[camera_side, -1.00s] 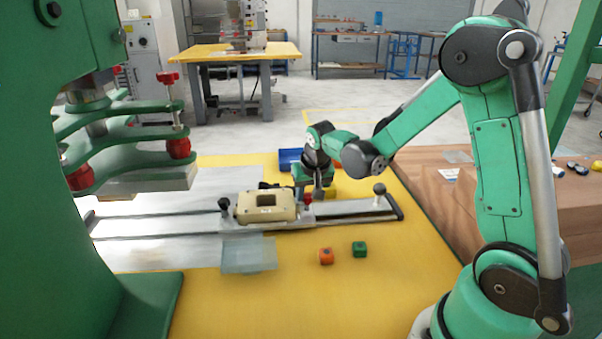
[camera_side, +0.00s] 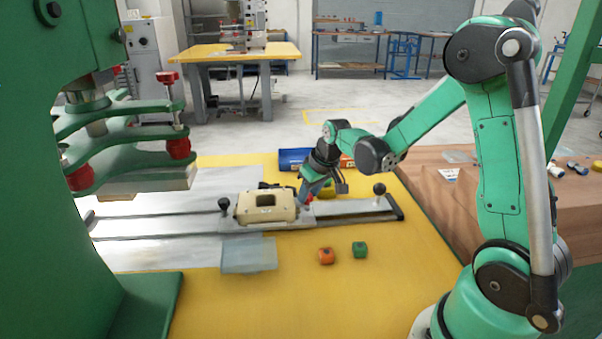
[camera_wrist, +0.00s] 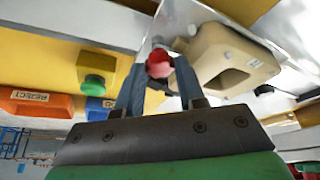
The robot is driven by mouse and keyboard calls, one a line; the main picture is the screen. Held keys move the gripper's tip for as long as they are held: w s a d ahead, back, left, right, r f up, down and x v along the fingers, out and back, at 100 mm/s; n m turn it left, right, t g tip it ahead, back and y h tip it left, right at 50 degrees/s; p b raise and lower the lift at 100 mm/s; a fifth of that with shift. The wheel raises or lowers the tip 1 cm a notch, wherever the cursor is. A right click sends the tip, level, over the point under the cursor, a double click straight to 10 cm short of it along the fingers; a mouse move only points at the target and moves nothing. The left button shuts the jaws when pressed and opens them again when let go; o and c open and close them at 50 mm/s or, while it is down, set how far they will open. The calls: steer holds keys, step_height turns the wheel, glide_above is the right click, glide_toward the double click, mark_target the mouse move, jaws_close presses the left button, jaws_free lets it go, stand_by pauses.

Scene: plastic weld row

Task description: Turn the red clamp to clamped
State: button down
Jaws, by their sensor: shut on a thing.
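The red clamp (camera_wrist: 159,63) shows in the wrist view between the two grey fingers of my gripper (camera_wrist: 158,74), beside the beige housing. My gripper (camera_side: 307,195) is shut on it. In the side view my gripper leans, with its fingertips down and to the left, and hides most of the clamp. The beige housing (camera_side: 266,207) sits on the metal slide (camera_side: 350,208), just left of my fingertips; it also shows in the wrist view (camera_wrist: 225,60). I cannot tell the clamp's exact angle.
A black knob (camera_side: 379,188) stands at the slide's right end, another (camera_side: 224,204) left of the housing. A blue bin (camera_side: 291,158) is behind. The green press (camera_side: 125,150) stands left. A green button (camera_wrist: 98,62) is near.

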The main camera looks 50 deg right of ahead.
steer(key=c, duration=0.5)
jaws_free()
steer(key=shift+c, duration=0.2)
steer(key=v, duration=0.8)
steer(key=s+a+r+n+t, duration=0.1)
steer(key=s+a, duration=0.2)
steer(key=a, duration=0.3)
steer(key=s+a+n+t, duration=0.1)
steer(key=s+a, duration=0.2)
steer(key=a, duration=0.3)
steer(key=shift+s+a+r+t+y, duration=0.25)
steer(key=shift+a+r+t+y, duration=0.05)
steer(key=shift+a+r+y, duration=0.1)
